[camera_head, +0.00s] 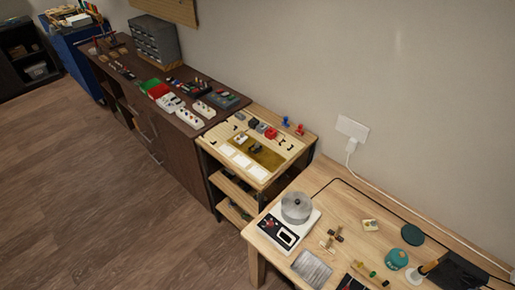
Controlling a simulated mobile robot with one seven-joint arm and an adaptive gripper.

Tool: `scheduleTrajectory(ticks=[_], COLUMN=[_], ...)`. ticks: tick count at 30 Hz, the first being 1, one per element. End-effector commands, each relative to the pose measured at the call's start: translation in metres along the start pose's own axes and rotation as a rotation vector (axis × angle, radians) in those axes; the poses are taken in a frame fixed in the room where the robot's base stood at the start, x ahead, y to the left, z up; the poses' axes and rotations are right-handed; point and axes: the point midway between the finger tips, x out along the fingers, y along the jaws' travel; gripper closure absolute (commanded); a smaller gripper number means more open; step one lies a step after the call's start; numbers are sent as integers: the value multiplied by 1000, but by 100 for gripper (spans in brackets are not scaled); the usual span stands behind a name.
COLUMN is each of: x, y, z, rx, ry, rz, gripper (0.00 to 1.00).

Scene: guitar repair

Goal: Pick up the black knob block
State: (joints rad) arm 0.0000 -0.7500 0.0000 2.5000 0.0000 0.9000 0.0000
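My gripper is not in view. I cannot tell for sure which thing is the black knob block, as everything is small and far. On the light wooden stand in the middle, a small dark block (252,122) sits near the back edge, with a grey one (261,128) and a red one (270,133) beside it. On the dark cabinet, pale blocks with knobs (189,117) lie near the front right end, with a dark tray (222,99) behind.
The dark cabinet top (118,67) holds a green bin (150,84) and a grey drawer unit (154,40). The light table (343,225) at the right holds a round metal pot (297,207) on a white device, among small tools. The wooden floor (110,190) at left is clear.

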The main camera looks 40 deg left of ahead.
Motion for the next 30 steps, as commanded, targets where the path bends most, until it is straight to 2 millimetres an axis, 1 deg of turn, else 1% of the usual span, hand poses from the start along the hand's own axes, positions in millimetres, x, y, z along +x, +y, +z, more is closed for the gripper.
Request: scheduleTrajectory(ticks=[11, 12, 14, 15, 16, 26, 30], x=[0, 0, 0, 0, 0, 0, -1], y=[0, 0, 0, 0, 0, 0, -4], z=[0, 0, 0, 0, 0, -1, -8], rx=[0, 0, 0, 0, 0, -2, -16], ry=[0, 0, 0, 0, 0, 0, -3], rz=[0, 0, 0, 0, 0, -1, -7], gripper=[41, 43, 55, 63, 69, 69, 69])
